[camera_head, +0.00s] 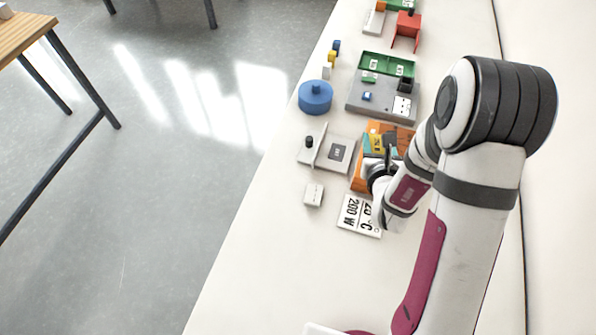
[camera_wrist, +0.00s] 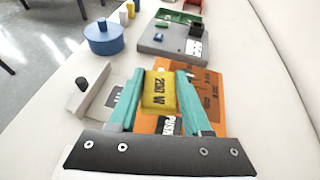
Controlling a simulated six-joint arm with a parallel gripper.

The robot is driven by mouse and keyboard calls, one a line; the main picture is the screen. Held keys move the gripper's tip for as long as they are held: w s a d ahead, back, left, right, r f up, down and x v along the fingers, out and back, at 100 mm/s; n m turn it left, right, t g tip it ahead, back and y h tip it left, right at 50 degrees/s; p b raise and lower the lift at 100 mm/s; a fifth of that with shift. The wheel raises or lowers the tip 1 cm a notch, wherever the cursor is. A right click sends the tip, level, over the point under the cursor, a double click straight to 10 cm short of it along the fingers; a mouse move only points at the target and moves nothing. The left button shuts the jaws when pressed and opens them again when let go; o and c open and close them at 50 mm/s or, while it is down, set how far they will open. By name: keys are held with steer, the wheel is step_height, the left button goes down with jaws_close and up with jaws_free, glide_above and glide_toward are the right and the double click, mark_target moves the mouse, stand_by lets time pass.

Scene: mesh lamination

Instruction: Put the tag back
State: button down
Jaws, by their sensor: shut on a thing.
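A yellow tag (camera_wrist: 159,92) marked "200 W" sits between the two teal fingers of my gripper (camera_wrist: 160,84), which is shut on it. The tag is over an orange board (camera_wrist: 208,90) with dark print. In the head view the orange board (camera_head: 361,178) is partly hidden by my wrist, with a small yellow patch (camera_head: 376,143) near my gripper (camera_head: 380,153). I cannot tell whether the tag touches the board.
A white card (camera_head: 358,214) with temperature and wattage print lies in front of the board. A grey-white device (camera_head: 330,152) with a black knob stands left, near a small white block (camera_head: 313,194). A blue round pot (camera_head: 315,97) and a grey tray (camera_head: 382,98) stand behind.

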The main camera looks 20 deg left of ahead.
steer(key=s+a+f+n+g+y, duration=0.1)
steer(key=s+a+n+g+y, duration=0.3)
steer(key=s+a+n+y, duration=0.4)
steer(key=m+h, duration=0.1)
glide_above(282, 187)
step_height(282, 187, down, 6)
steer(key=shift+d+f, duration=0.1)
steer(key=shift+f, duration=0.15)
step_height(282, 187, down, 3)
steer(key=shift+f, duration=0.5)
steer(key=shift+f, duration=0.15)
steer(key=shift+c, duration=1.7)
jaws_free()
